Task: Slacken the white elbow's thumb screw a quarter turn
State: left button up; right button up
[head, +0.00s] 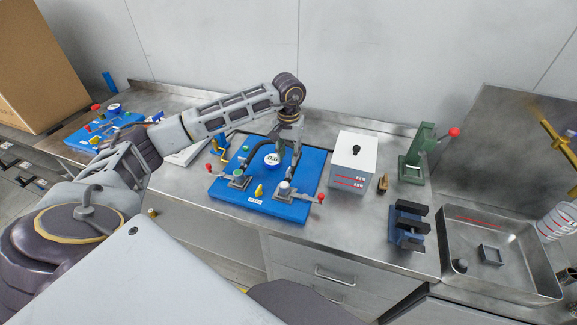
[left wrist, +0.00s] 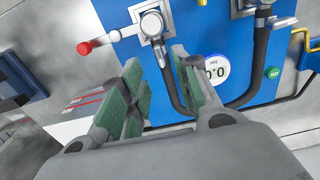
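The white elbow (head: 284,187) sits on the right-hand clamp of the blue pump board (head: 230,196), below my left gripper (head: 290,158). In the left wrist view, the round white-topped fitting (left wrist: 152,23) lies just past the fingertips. My left gripper (left wrist: 157,62) is open there, with its two green-padded fingers apart and nothing held between them. A small grey part (left wrist: 161,52) on the fitting shows between the fingertips; I cannot tell whether it is the thumb screw. Contact between fingers and fitting cannot be made out. My right gripper is not in view.
The board carries a round gauge (head: 272,159), a black hose (left wrist: 172,92) and red-knobbed clamp levers (head: 320,198). A white box (head: 353,162), green press (head: 416,158), blue-black vise (head: 407,226) and metal sink (head: 500,262) stand to the right. Another blue board (head: 100,130) lies far left.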

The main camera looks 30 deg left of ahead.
aim_at(288, 169)
pick_arm(q)
jog(key=shift+f+p, duration=0.5)
jog(key=shift+f, duration=2.6)
grip_shut()
